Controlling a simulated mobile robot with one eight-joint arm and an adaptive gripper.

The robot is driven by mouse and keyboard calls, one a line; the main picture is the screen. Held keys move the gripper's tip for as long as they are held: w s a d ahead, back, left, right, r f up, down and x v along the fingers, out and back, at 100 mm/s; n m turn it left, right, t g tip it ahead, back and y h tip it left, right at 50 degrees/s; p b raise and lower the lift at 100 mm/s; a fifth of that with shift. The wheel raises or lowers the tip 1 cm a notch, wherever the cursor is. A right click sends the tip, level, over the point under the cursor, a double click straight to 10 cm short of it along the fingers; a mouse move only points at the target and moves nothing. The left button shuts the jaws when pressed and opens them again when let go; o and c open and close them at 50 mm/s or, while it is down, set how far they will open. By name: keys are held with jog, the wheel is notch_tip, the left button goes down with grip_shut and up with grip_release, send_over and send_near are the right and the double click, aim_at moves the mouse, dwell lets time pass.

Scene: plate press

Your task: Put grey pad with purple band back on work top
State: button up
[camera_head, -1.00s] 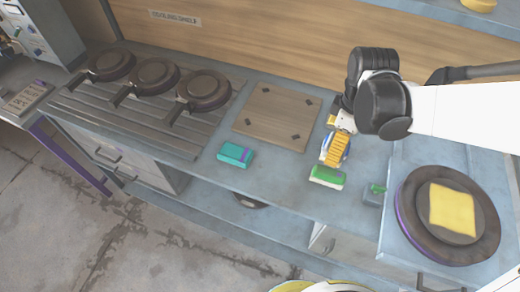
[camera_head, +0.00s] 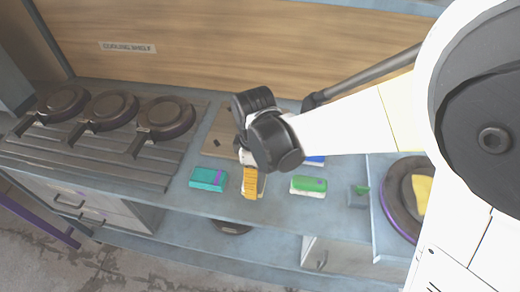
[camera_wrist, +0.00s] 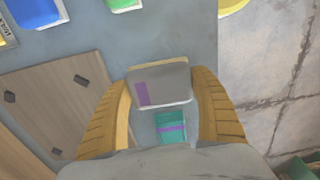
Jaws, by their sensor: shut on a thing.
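My gripper (camera_head: 251,186) has yellow ribbed fingers, one on each side of the grey pad (camera_wrist: 165,82) in the wrist view. It is shut on this pad, which has a pale edge and a purple band (camera_wrist: 141,93) near its left end. In the head view the fingers mostly hide the pad. The pad is over the blue-grey work top (camera_head: 275,205), between the teal pad and the green pad. I cannot tell whether it touches the surface.
A teal pad with a purple band (camera_head: 208,178) lies just left of my gripper; a green-and-white pad (camera_head: 309,185) lies to the right. A blue pad (camera_head: 315,160) is behind. A wooden board (camera_head: 220,135) and several round dark plates (camera_head: 165,115) are at the left.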

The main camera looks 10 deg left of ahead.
jog(key=shift+f+b, duration=0.45)
jog(key=shift+f, duration=0.95)
jog(key=shift+f, duration=0.15)
jog(key=o, duration=1.2)
jog(key=shift+c, duration=0.2)
